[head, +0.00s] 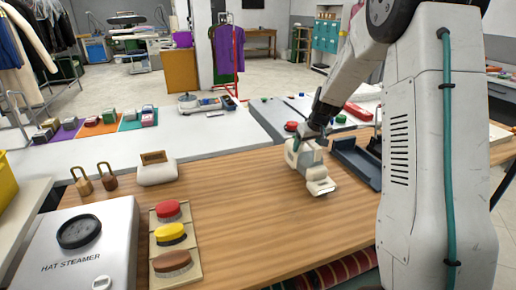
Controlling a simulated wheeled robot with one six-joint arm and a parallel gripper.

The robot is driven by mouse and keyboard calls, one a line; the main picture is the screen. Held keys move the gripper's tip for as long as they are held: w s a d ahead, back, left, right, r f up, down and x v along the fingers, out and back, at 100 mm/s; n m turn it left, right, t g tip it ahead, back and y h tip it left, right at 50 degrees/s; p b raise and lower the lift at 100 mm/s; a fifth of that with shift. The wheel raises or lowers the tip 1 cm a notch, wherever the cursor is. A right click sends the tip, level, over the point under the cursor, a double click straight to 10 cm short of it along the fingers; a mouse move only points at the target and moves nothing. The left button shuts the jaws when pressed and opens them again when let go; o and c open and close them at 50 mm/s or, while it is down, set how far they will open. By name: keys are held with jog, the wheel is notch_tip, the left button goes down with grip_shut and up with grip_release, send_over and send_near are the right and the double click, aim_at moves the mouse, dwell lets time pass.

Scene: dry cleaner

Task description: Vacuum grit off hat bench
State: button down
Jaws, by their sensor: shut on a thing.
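The wooden hat bench (250,215) fills the lower middle of the head view. My gripper (307,137), dark, reaches down over the right part of the bench and is shut on a cream hand-held vacuum (310,168). The vacuum's flat nozzle (321,187) points down at the bench top. I cannot tell whether the nozzle touches the wood. No grit can be made out on the bench at this size. My fingertips are partly hidden by the vacuum body.
A dark blue tray (374,177) stands right of the vacuum, beside my arm. Three brushes, including a red one (168,209), lie on a pale rack at the left. The bench middle is clear.

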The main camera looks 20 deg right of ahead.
jog(key=shift+r, duration=2.75)
